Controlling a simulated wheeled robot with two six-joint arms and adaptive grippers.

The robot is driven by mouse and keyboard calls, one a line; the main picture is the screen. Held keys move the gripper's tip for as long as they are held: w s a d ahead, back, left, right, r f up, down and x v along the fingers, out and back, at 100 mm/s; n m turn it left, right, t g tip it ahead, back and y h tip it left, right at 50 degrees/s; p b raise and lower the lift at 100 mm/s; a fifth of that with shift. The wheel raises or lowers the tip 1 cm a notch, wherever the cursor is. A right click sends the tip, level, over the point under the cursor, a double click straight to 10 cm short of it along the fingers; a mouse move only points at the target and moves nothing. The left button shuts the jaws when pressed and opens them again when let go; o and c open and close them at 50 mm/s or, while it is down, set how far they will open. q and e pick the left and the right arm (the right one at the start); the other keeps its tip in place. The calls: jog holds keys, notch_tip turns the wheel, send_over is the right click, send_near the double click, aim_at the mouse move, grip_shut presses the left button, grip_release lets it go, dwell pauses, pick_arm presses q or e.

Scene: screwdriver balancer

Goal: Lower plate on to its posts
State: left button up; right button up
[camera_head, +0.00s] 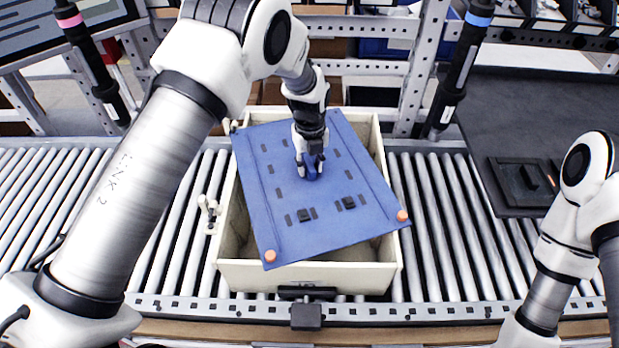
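The blue plate (320,225) is above a cream crate, turned askew to the crate's walls. Its front right corner reaches past the crate's right wall. It has dark slots, two small black blocks and orange round pieces at its two front corners. My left gripper (309,172) is at the plate's middle, with its fingers around a small blue knob there; it appears shut on it. The posts are not visible under the plate. My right arm shows at the right edge, but its gripper is out of the picture.
The cream crate (243,275) stands on a roller conveyor (440,220) with free rollers on both sides. Two hanging screwdrivers, one pink-banded (92,62) and one blue-banded (460,70), flank it. A dark tray (522,185) lies at the right.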

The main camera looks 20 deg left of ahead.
aim_at(309, 164)
pick_arm(q)
grip_shut()
jog(key=shift+r+p, duration=0.95)
jog(key=shift+r, duration=0.05)
notch_tip(309, 164, up, 2)
jog(key=shift+r+p, duration=0.2)
jog(key=shift+p, duration=0.75)
jog(key=shift+r+p, duration=1.05)
jog(key=shift+r, duration=0.25)
